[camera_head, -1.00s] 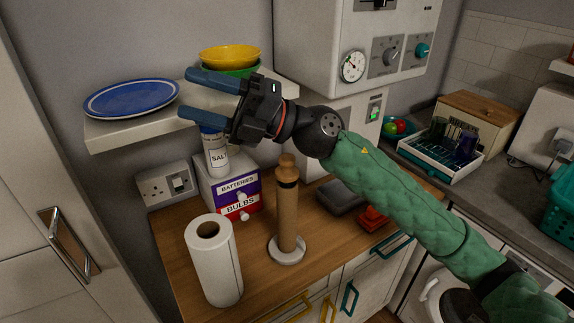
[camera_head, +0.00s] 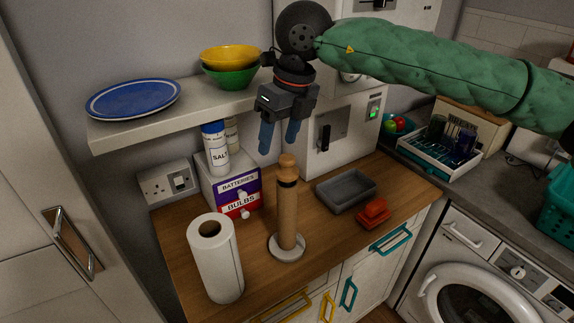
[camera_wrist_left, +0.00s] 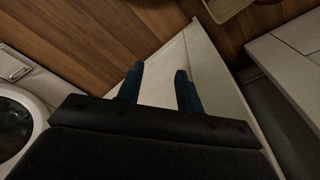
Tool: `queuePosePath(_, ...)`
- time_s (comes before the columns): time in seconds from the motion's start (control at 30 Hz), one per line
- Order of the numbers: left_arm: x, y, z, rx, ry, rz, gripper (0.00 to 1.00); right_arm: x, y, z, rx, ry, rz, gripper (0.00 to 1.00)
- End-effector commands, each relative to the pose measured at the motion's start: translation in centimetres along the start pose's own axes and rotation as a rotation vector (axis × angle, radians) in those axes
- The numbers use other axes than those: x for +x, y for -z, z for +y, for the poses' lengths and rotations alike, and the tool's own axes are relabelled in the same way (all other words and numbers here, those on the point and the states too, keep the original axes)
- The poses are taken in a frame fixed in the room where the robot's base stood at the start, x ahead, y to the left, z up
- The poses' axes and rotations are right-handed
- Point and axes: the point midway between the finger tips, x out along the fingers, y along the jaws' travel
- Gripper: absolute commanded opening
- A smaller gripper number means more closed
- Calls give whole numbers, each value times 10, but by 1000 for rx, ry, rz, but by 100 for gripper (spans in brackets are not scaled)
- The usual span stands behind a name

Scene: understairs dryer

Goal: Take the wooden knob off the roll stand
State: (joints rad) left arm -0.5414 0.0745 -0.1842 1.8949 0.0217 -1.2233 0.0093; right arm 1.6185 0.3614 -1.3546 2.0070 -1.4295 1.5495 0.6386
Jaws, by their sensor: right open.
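The roll stand (camera_head: 287,215) is an upright wooden post on a round white base, on the wooden worktop. The wooden knob (camera_head: 287,166) sits on top of the post, above a dark ring. My right gripper (camera_head: 279,146) points down just above the knob, with its blue fingers apart and nothing between them. From this view I cannot tell whether the fingers are level with the knob in depth. My left gripper (camera_wrist_left: 158,88) shows in the left wrist view, its two blue fingers apart and empty, above a pale surface and wooden floor.
A paper roll (camera_head: 215,260) stands to the left of the stand on the worktop (camera_head: 262,286). Behind are the batteries and bulbs box (camera_head: 238,187) and a shelf (camera_head: 150,125) with a blue plate and bowls.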

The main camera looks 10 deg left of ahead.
Motion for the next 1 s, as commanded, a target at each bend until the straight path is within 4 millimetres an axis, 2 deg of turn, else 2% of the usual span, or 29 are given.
queuePosePath(0.1,6,-1,-1,0,1,1,36,-10,4,-19,21,92,32,56)
queuePosePath(0.23,4,2,-1,0,2,9,36,-13,6,-27,32,132,47,56)
queuePosePath(0.3,9,2,-3,1,3,10,36,-9,7,-28,33,136,50,56)
queuePosePath(0.43,32,-10,-8,3,9,-1,36,2,7,-29,33,134,50,56)
queuePosePath(0.73,49,-20,-10,1,11,-2,36,13,7,-30,32,133,48,56)
queuePosePath(1.0,87,-36,-19,5,23,4,36,30,6,-29,32,132,49,56)
